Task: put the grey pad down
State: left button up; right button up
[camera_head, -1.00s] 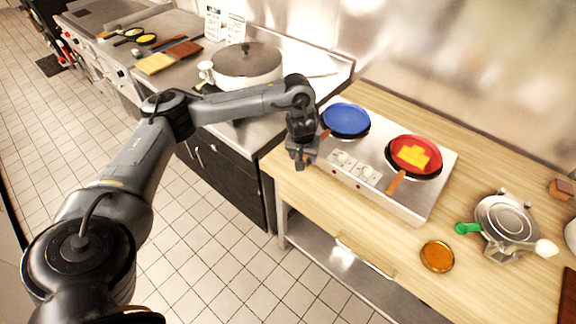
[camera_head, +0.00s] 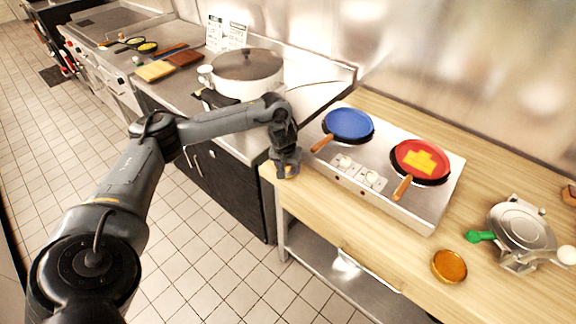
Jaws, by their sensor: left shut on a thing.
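My left gripper (camera_head: 286,168) points down at the left front corner of the wooden counter (camera_head: 305,190), to the left of the steel hob. It is shut on a small grey thing, which I take to be the grey pad. The pad is mostly hidden by the fingers and hard to tell apart from them. I cannot tell whether it touches the wood. My right gripper is not in view.
The hob (camera_head: 415,212) bears a blue pan (camera_head: 348,124) and a red pan (camera_head: 412,155) with yellow food. A large lidded pot (camera_head: 248,72) stands behind my left forearm. An amber disc (camera_head: 449,266) and a steel waffle-iron-like device (camera_head: 522,232) are at right.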

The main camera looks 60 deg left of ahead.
pick_arm(q)
jog(key=shift+f, duration=0.1)
jog(key=o, duration=1.1)
jog(key=shift+o, duration=0.2)
